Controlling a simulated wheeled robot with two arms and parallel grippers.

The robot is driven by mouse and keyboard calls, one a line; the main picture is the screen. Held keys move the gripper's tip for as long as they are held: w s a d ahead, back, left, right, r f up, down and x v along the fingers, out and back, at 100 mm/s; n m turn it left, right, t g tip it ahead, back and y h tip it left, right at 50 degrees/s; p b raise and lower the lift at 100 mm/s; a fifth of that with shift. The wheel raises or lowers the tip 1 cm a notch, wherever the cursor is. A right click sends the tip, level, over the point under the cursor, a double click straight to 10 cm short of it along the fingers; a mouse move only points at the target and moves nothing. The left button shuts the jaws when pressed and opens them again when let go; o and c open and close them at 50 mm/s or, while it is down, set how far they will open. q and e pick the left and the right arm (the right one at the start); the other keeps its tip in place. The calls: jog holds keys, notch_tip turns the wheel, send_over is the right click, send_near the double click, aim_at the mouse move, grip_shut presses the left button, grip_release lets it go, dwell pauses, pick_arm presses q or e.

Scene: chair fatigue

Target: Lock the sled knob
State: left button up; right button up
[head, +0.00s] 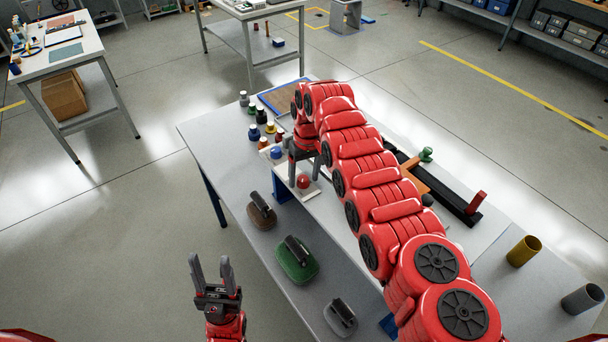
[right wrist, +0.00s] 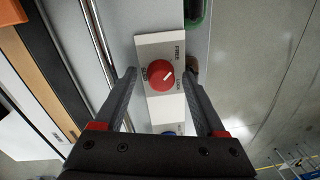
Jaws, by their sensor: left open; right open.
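The red sled knob (head: 303,181) sits on a white label plate on the table. In the right wrist view the knob (right wrist: 160,74) carries a white pointer mark slanting to the upper right. The plate (right wrist: 162,43) has print beside the knob, seemingly SLED, FREE and LOCK. My right gripper (right wrist: 159,80) is open, its two fingers on either side of the knob, with gaps showing between them and it. Whether the tips are down at knob height is unclear. My left gripper (head: 214,272) is open and empty, off the table's near left edge.
Brown (head: 261,211), green (head: 296,262) and grey (head: 341,318) blocks with black handles lie along the near edge. Several small bottles (head: 261,115) stand at the far left. A blue knob (head: 277,152) is close by. Two cups (head: 523,251) stand right.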

grip_shut()
